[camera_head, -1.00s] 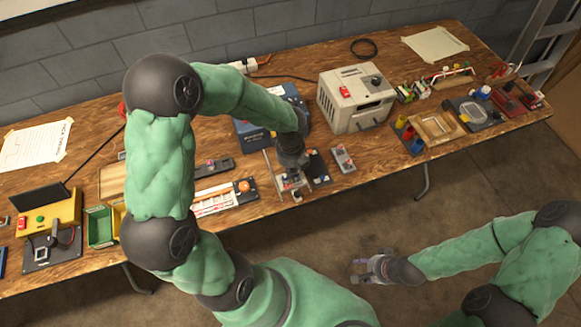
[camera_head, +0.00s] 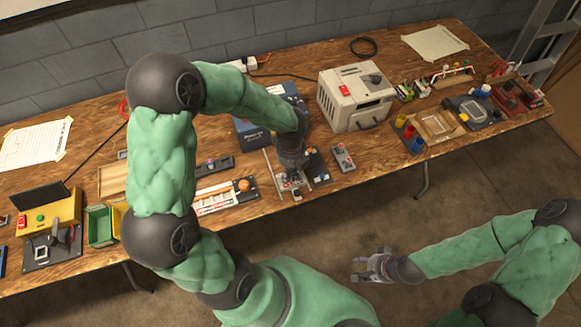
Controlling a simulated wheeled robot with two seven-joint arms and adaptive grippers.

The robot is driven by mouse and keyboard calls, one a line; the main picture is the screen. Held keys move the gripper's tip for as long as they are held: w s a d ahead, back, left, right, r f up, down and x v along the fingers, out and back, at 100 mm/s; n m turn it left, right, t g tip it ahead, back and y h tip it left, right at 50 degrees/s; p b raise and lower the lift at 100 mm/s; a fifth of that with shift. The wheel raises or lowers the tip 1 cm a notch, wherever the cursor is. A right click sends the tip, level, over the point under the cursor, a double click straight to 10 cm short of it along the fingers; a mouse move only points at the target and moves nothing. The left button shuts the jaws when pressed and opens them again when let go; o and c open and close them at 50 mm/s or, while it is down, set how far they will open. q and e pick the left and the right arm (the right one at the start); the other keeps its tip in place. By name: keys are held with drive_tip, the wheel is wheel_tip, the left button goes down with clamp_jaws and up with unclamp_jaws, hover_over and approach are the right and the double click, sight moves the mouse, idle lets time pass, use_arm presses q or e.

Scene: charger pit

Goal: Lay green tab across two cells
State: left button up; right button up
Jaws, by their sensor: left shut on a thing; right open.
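My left gripper (camera_head: 290,178) is over a small fixture (camera_head: 297,193) near the front edge of the bench, left of the grey box. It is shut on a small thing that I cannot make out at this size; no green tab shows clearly. The gripper and wrist cover much of the fixture, so the two cells under it cannot be told apart, nor whether the held thing touches them. My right gripper (camera_head: 371,267) is open and empty, out over the floor in front of the bench.
A white tray (camera_head: 215,203) with an orange part lies left of the fixture. A small grey block (camera_head: 343,158) lies to its right, a blue case (camera_head: 250,134) behind. The grey box (camera_head: 354,97) stands further right. Green bin (camera_head: 100,226) sits left. Floor in front is clear.

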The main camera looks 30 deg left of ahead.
use_arm(q)
drive_tip(key=shift+c, duration=0.3)
drive_tip(key=o, duration=0.9)
drive_tip(key=shift+r, duration=0.15)
drive_tip(key=shift+r+p, duration=3.35)
drive_tip(key=shift+p, duration=0.4)
